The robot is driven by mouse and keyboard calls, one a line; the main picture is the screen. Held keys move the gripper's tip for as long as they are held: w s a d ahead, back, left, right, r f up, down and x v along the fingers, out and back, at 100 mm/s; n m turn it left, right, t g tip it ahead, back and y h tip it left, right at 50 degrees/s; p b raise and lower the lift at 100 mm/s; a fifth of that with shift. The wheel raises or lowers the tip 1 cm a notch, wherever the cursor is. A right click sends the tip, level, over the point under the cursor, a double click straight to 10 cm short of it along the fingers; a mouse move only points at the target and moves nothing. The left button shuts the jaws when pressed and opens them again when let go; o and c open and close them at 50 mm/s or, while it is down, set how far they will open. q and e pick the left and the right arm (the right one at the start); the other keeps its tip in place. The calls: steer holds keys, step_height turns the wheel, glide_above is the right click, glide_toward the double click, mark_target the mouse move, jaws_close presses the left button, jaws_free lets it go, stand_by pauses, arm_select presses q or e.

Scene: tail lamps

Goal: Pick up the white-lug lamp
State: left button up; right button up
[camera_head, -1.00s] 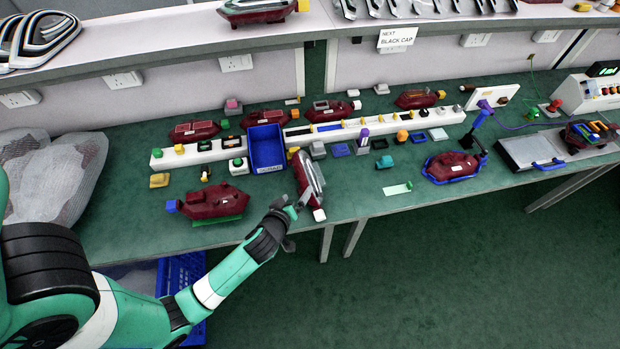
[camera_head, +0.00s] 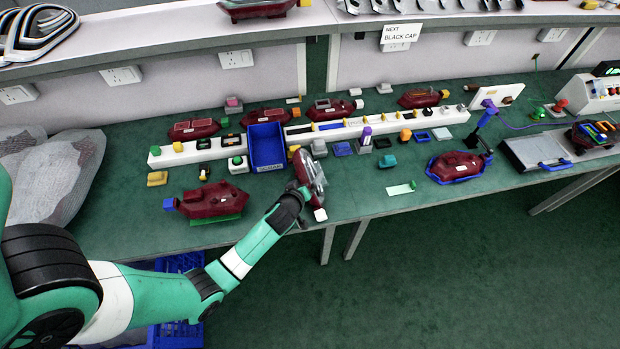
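A dark red lamp (camera_head: 314,176) with a clear lens lies near the bench's front edge, with a white lug (camera_head: 320,214) at its near end and a yellow piece at its far end. My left gripper (camera_head: 304,191) is at the left side of this lamp, by its lower half. The fingers are small and partly hidden against the lamp, so I cannot tell if they are open or shut on it. Another red lamp (camera_head: 333,110) farther back has a white piece (camera_head: 359,103) at its right end. My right gripper is not in view.
A blue bin (camera_head: 266,148) stands just behind the lamp, beside a white rail (camera_head: 190,154). Other red lamps include one (camera_head: 212,201) to the left and one (camera_head: 458,165) in a blue cradle to the right. Small coloured caps are scattered around. A sign (camera_head: 402,36) reads "NEXT BLACK CAP".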

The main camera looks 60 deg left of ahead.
arm_select(q)
steer(key=shift+r, duration=0.1)
jaws_close()
steer(key=shift+r+p, duration=0.3)
steer(key=shift+r, duration=0.25)
step_height(320, 180, up, 3)
steer(key=shift+s+d+f+p, duration=0.1)
steer(key=shift+p, duration=0.65)
steer(key=a+r+p+v, duration=0.1)
steer(key=p+v, duration=0.5)
steer(key=v, duration=1)
steer(key=shift+s+d, duration=0.2)
steer(key=shift+s, duration=0.05)
